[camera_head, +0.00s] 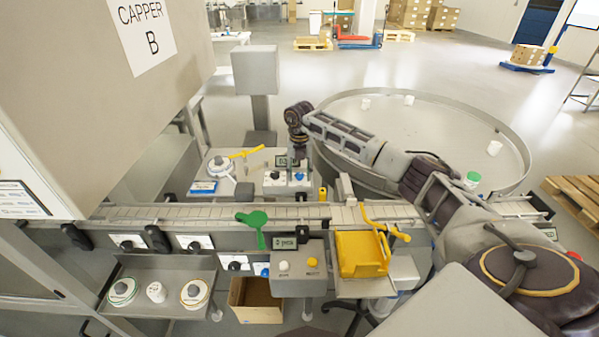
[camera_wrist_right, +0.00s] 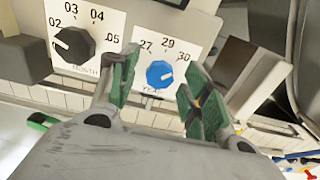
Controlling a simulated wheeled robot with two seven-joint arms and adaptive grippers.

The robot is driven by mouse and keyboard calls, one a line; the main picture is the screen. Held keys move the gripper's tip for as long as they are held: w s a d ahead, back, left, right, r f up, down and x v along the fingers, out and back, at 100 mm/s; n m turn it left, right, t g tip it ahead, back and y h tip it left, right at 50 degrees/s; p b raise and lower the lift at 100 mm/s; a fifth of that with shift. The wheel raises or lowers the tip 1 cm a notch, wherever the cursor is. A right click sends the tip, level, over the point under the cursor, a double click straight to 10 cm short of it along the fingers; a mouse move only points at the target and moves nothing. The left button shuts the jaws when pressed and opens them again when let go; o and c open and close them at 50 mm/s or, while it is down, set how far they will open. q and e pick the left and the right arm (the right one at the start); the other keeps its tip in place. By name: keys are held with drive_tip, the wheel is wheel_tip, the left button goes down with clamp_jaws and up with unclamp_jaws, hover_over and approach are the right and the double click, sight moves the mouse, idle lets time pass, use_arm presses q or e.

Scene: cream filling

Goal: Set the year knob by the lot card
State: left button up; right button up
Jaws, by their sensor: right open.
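The year knob (camera_wrist_right: 160,75) is a round blue dial on a white plate in the right wrist view. The numbers 27, 29 and 30 show around it. I cannot tell clearly where its pointer stands. My right gripper (camera_wrist_right: 159,82) is open, with one green-padded finger on each side of the knob, and I cannot tell if they touch it. In the head view the same blue knob (camera_head: 299,176) sits on a grey box behind the conveyor, with my right gripper (camera_head: 297,158) at it. I cannot make out a lot card for certain. My left gripper is out of view.
A black month knob (camera_wrist_right: 74,43) sits left of the year knob. The conveyor (camera_head: 180,213) runs in front of the box. A round turntable (camera_head: 440,115) is behind my right arm.

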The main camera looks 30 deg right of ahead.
drive_tip(key=c, duration=1.1)
drive_tip(key=shift+o, duration=0.2)
drive_tip(key=shift+n, duration=0.4)
drive_tip(key=n+b, duration=0.1)
drive_tip(key=n, duration=0.2)
drive_tip(key=shift+n, duration=0.4)
drive_tip(key=n, duration=0.4)
drive_tip(key=shift+b, duration=0.3)
drive_tip(key=shift+r+n, duration=0.1)
drive_tip(key=shift+n, duration=0.2)
